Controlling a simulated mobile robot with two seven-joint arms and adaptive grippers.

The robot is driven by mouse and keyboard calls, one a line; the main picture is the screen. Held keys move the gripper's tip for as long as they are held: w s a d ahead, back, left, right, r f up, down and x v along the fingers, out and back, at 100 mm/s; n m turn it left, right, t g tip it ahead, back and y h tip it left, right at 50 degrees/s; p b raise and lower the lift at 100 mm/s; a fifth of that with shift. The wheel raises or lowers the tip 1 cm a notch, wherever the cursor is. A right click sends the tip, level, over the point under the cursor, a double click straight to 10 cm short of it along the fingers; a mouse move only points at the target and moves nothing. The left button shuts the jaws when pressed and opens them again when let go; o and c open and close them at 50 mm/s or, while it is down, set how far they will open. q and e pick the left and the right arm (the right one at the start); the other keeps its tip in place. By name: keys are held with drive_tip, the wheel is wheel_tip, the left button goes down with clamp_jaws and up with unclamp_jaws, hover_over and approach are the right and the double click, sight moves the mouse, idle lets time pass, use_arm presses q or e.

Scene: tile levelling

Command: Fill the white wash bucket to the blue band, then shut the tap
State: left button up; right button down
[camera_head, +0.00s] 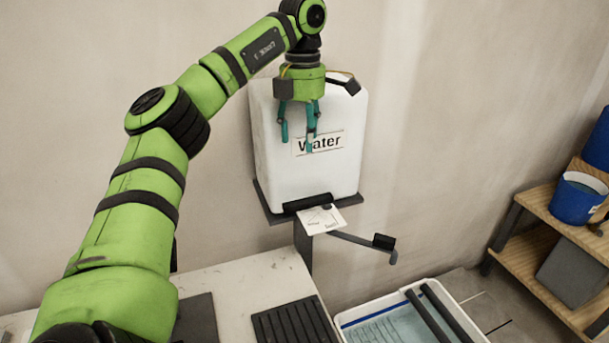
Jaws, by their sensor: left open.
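The white wash bucket (462,310) is at the bottom, cut off by the frame edge. A blue band (372,312) runs along its inner wall, and pale blue-grey water (385,328) shows inside; the exact gap between water and band is hard to judge. The white water container (310,178), labelled "Water", stands on a dark bracket. Its tap has a long grey arm with a black handle (383,242); no stream shows below it. My left gripper (296,146) is open and empty in front of the container, above the tap. My right gripper is out of view.
Two dark bars (447,312) lie across the bucket. A pale worktop (245,282) holds a black ribbed mat (293,322). A white card (320,219) hangs below the container. A wooden shelf (545,205) at right carries a blue bucket (575,200).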

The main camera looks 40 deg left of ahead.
use_arm(q)
drive_tip(key=b, duration=0.2)
hover_over(303, 199)
wheel_tip(303, 199, down, 5)
wheel_tip(303, 199, down, 8)
drive_tip(key=shift+s+f+p, duration=0.15)
drive_tip(key=shift+p, duration=0.8)
drive_tip(key=shift+a+f, duration=0.1)
drive_tip(key=shift+f, duration=0.55)
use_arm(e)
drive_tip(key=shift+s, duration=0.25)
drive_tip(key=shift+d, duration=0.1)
use_arm(q)
clamp_jaws()
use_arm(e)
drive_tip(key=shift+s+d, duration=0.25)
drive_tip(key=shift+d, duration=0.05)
